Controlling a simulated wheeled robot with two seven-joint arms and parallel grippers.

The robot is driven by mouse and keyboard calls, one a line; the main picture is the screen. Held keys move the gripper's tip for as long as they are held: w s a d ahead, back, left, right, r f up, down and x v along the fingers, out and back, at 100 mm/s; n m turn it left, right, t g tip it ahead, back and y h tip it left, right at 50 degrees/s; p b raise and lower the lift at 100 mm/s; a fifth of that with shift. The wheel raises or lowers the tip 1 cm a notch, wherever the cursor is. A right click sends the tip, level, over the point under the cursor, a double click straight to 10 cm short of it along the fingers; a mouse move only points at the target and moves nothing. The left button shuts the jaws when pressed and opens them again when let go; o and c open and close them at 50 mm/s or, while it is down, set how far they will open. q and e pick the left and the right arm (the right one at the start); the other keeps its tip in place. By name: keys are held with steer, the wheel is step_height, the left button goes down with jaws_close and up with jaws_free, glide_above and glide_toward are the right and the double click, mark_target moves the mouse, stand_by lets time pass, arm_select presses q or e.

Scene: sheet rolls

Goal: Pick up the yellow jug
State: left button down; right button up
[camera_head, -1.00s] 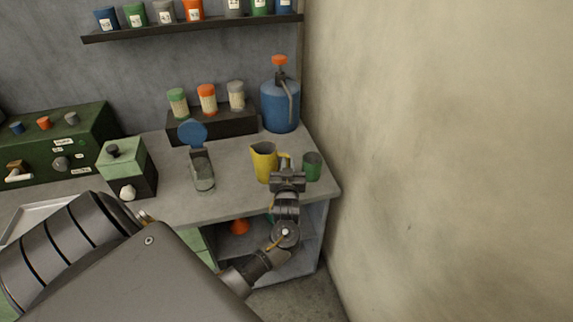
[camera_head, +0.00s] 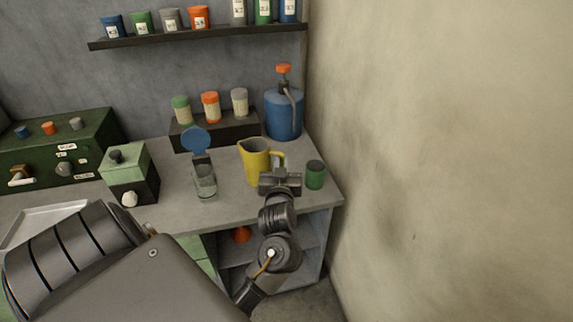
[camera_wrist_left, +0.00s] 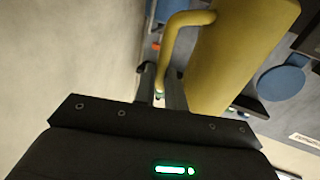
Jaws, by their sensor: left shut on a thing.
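The yellow jug (camera_head: 255,164) is upright at the right part of the grey counter, its spout to the left and its handle to the right. It looks slightly raised off the counter, though its base is hard to judge. My left gripper (camera_head: 279,174) reaches in from the front and is shut on the jug's handle. In the left wrist view the jug (camera_wrist_left: 240,50) fills the top right, and its curved handle runs down to the fingers of the gripper (camera_wrist_left: 160,90). My right gripper is not in view.
A green cup (camera_head: 315,175) stands close to the right of the gripper. A blue pump canister (camera_head: 283,117) is behind, and a bare wall (camera_head: 430,160) bounds the right side.

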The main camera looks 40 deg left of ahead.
arm_select(q)
steer(key=s+d+r, duration=0.2)
steer(key=s+r, duration=0.1)
steer(key=s, duration=0.3)
stand_by(0.3)
steer(key=shift+s+d, duration=0.15)
steer(key=shift+s, duration=0.05)
